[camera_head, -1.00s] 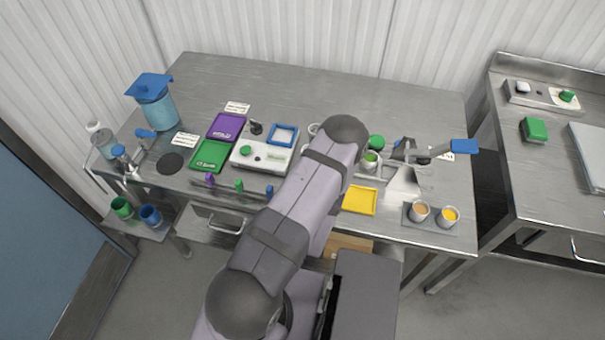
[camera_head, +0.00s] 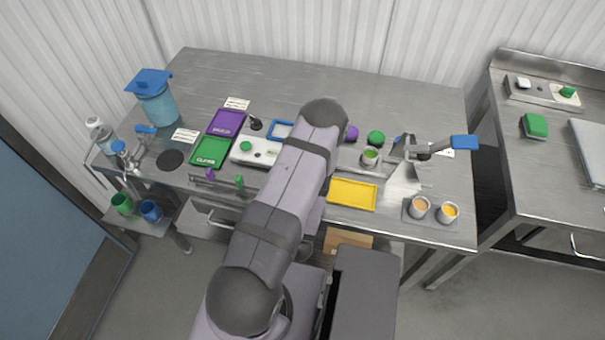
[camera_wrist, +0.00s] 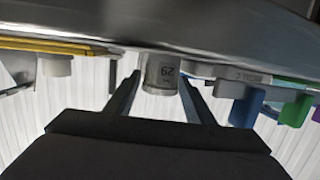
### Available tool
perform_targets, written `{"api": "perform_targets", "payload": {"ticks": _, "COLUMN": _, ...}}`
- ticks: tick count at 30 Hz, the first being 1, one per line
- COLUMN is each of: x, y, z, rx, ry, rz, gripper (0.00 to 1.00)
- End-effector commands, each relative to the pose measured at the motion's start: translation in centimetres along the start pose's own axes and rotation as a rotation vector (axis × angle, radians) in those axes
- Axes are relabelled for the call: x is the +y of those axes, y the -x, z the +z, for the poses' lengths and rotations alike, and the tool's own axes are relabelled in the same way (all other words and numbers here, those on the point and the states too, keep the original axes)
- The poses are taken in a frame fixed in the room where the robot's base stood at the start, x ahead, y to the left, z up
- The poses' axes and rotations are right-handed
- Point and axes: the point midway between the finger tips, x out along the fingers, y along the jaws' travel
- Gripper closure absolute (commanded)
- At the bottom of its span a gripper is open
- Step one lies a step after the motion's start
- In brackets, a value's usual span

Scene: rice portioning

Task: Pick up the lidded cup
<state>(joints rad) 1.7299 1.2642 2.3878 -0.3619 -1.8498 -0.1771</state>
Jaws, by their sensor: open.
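In the wrist view, which looks upside down, a grey cup (camera_wrist: 161,72) with dark "29" markings shows between the fingers. It appears to be the lidded cup, but I cannot make out a separate lid. My gripper (camera_wrist: 160,80) is open, with one finger on each side of the cup. I cannot tell whether either finger touches it. In the head view my arm hides the gripper and this cup.
A yellow tray (camera_head: 352,194) lies to the right of my arm, and a green tray (camera_head: 210,151) and purple tray (camera_head: 227,122) to the left. Two filled cups (camera_head: 419,208) stand at the front right. The back of the table is clear.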

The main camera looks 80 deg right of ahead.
Motion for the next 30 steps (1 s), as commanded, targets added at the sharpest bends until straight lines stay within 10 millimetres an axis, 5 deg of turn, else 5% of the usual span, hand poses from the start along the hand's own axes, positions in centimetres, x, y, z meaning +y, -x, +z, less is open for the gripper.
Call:
{"api": "perform_targets", "payload": {"ticks": 2, "x": 0.0, "y": 0.0, "z": 0.0, "rx": 0.000, "ry": 0.000, "rz": 0.000, "gripper": 0.51}}
{"api": "perform_targets", "payload": {"ticks": 7, "x": 0.0, "y": 0.0, "z": 0.0, "rx": 0.000, "ry": 0.000, "rz": 0.000, "gripper": 0.83}}
{"api": "perform_targets", "payload": {"ticks": 20, "x": 0.0, "y": 0.1, "z": -0.3, "rx": 0.001, "ry": 0.001, "rz": -0.001, "gripper": 0.84}}
{"api": "perform_targets", "payload": {"ticks": 30, "x": 0.0, "y": 0.5, "z": -2.7, "rx": 0.004, "ry": 0.002, "rz": 0.000, "gripper": 0.84}}
